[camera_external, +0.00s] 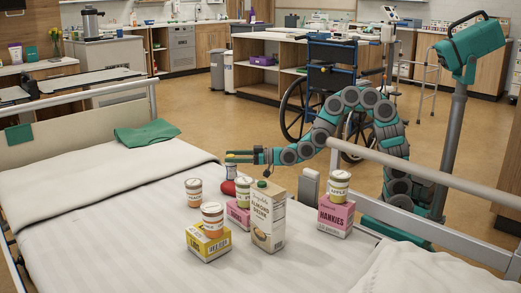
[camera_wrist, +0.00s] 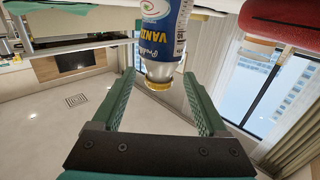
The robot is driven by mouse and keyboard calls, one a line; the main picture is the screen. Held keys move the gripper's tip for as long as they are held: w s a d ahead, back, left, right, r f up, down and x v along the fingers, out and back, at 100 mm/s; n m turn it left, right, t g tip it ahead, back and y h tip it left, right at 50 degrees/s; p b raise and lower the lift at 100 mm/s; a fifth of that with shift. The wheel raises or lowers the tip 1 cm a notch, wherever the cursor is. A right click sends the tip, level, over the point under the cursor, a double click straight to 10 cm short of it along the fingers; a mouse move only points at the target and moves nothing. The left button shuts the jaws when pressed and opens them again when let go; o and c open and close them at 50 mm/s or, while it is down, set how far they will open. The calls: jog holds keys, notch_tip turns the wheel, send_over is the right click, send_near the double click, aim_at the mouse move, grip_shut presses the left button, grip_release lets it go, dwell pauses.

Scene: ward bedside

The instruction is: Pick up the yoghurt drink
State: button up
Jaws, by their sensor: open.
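The yoghurt drink is a bottle with a yellow cap and a blue and white label reading "VANI…" (camera_wrist: 165,32). In the wrist view its cap end lies between the tips of my gripper's fingers (camera_wrist: 158,74); the picture is upside down. The green fingers are spread, with a gap visible on both sides of the cap. In the external view my gripper (camera_external: 239,157) is level above the bed, at the small bottle (camera_external: 231,172) behind the cartons. The bottle's lower part is partly hidden there.
A red item (camera_external: 227,187) lies right by the bottle.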

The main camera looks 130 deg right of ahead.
jog(key=x, duration=0.4)
jog(key=shift+s, duration=0.1)
jog(key=shift+c, duration=0.4)
grip_shut()
dwell(0.4)
